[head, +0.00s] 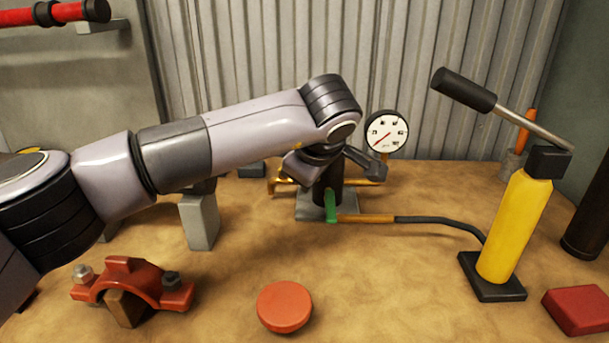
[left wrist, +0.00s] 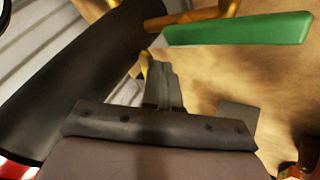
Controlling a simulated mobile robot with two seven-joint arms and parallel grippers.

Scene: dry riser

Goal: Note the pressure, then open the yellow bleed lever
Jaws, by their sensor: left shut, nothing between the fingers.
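The pressure gauge (head: 387,134) has a white face and dark rim. Its red needle points to the lower left; the numerals are too small to read. Yellow-brass parts (head: 283,177) show beside the dark upright cylinder (head: 327,190), partly hidden by my left arm; I cannot tell which is the bleed lever. A yellow tip (left wrist: 145,66) stands beside my left gripper (left wrist: 165,85) in the left wrist view, not between its fingers. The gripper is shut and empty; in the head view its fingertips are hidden. A green handle (left wrist: 240,29) is just beyond it; it also shows in the head view (head: 331,206).
A yellow hand pump (head: 515,225) with a black-gripped handle (head: 464,90) stands at right, its hose (head: 440,221) running to the cylinder. A red clamp (head: 130,283), a red-orange disc (head: 285,306) and a red block (head: 580,311) lie in front. Corrugated wall (head: 270,50) closes the back.

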